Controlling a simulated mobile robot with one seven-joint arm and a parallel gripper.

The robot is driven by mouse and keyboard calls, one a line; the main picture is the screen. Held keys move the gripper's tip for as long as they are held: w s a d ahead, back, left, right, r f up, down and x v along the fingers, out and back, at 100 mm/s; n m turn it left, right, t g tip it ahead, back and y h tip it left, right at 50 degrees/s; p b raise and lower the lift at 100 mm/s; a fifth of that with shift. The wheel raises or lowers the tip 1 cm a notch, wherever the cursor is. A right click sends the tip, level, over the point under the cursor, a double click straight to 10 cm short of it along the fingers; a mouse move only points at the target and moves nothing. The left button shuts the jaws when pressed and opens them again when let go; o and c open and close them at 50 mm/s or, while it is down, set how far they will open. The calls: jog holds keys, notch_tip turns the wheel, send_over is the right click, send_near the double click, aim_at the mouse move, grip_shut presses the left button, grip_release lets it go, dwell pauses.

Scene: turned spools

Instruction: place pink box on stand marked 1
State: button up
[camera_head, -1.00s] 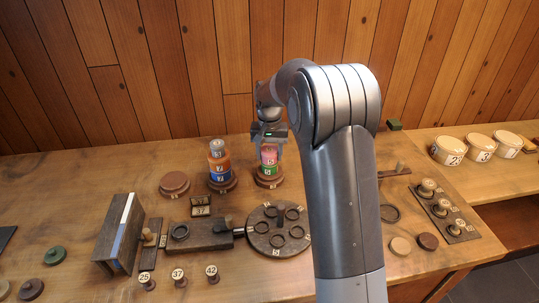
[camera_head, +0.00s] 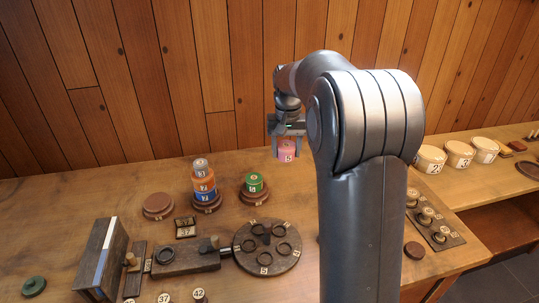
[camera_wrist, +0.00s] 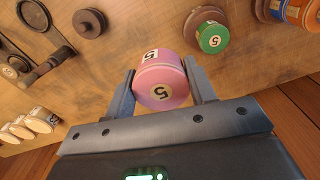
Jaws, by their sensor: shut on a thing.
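The pink box (camera_head: 287,152) is a round pink canister marked 5. My gripper (camera_head: 287,143) is shut on it and holds it in the air, to the right of and above the green box (camera_head: 254,182). In the wrist view the pink box (camera_wrist: 161,83) sits between the two fingers of my gripper (camera_wrist: 161,90). An empty brown stand (camera_head: 158,206) is at the left. No stand's number 1 is readable.
A stack of grey, orange and blue boxes (camera_head: 204,181) stands on another brown stand (camera_head: 207,207). A dark disc with rings (camera_head: 267,247) lies in front. White tubs (camera_head: 459,153) are at the right. My arm hides part of the table.

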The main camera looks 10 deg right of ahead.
jog(key=shift+s+d+r, duration=0.35)
jog(key=shift+d+r, duration=0.1)
jog(key=shift+d, duration=0.15)
jog(key=w+a, duration=0.2)
jog(key=a, duration=0.7)
jog(key=w+a, duration=0.3)
jog(key=a, duration=0.6)
jog(key=w+a+f, duration=0.1)
jog(key=w+a, duration=0.1)
jog(key=a, duration=0.7)
jog(key=shift+w+a, duration=0.15)
jog(key=shift+a, duration=0.05)
jog(key=s+a+f, duration=0.2)
jog(key=a+f, duration=0.1)
jog(key=a, duration=1.1)
send_over(157, 202)
notch_tip(157, 202, down, 7)
jog(key=shift+r, duration=0.2)
jog(key=shift+f, duration=2.3)
jog(key=shift+f, duration=0.1)
jog(key=o, duration=1)
jog(key=shift+c, duration=0.2)
